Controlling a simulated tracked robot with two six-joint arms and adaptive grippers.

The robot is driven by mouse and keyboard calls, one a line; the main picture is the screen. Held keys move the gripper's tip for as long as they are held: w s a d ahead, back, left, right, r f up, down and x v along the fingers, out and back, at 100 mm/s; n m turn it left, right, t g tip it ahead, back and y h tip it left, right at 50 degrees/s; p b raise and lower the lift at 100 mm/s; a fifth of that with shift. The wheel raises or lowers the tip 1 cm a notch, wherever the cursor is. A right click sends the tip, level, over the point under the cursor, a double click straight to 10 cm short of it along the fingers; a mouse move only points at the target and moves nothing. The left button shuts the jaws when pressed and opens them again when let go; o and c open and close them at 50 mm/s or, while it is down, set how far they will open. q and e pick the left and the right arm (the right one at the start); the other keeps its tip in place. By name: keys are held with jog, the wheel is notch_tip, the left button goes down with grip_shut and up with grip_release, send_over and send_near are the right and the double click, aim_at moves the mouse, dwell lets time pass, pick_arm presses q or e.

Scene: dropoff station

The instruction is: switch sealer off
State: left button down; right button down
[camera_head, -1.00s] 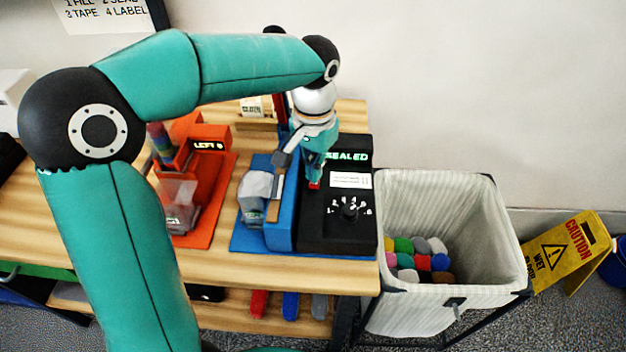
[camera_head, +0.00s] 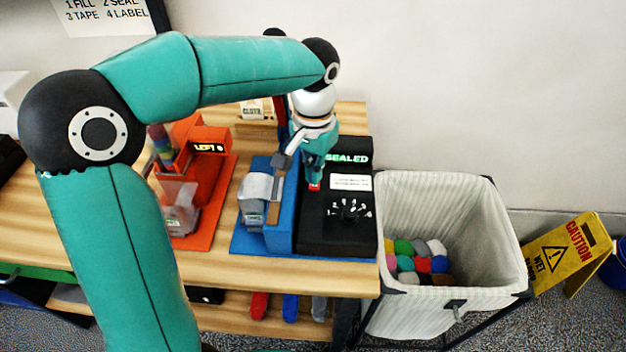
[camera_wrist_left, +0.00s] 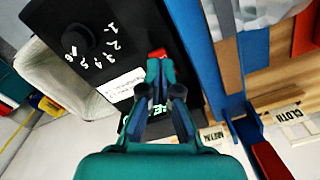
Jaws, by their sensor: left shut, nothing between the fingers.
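The sealer is a blue machine (camera_head: 284,225) with a black control box (camera_head: 335,235) on its right side. Its display (camera_head: 347,158) reads SEALED in green. A red switch (camera_head: 314,187) sits on the box's left edge, and a black dial with white numbers (camera_head: 348,208) is nearer the front. My left gripper (camera_head: 315,176) is shut and empty, pointing down at the red switch. In the left wrist view its fingertips (camera_wrist_left: 158,68) are right at the red switch (camera_wrist_left: 157,53) and partly cover it; contact cannot be told. A clear bag (camera_head: 256,190) is at the sealer's left side.
An orange station (camera_head: 208,205) stands left of the sealer on the wooden table (camera_head: 300,273). A lined bin (camera_head: 425,305) with several coloured pieces stands right of the table. A yellow caution sign (camera_head: 562,250) is farther right. A box marked CLOTH (camera_head: 252,110) is behind.

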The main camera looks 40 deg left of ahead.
pick_arm(q)
jog(key=shift+f+b, duration=0.95)
jog(key=shift+f, duration=0.35)
dwell(0.6)
jog(key=shift+r, duration=0.2)
notch_tip(320, 180, up, 7)
jog(key=p, duration=0.6)
jog(key=shift+f, duration=0.1)
dwell(0.5)
